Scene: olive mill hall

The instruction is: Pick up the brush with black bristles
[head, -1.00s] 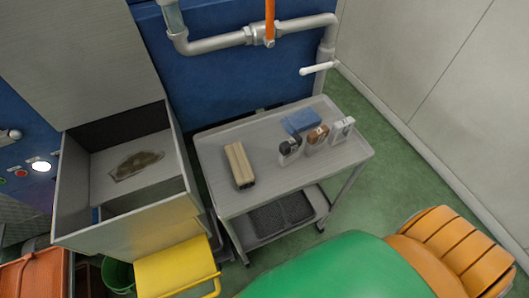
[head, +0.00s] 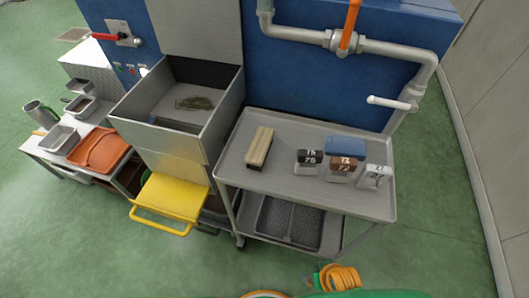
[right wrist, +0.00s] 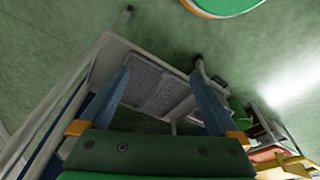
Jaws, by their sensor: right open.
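A long wooden block (head: 258,147), tan with a darker strip along its side, lies on the left part of the grey cart's top (head: 234,165). It looks like a brush, but I cannot make out black bristles. My right gripper (right wrist: 160,80) shows in the right wrist view. Its two blue-grey fingers are wide apart with nothing between them. The cart's lower shelf and dark mesh trays (right wrist: 150,86) lie beyond the fingers. The block cannot be made out in that view. My left gripper is not in view.
A steel hopper (head: 160,137) and yellow step (head: 172,197) stand left. Pipes with an orange-handled valve (head: 349,25) run behind.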

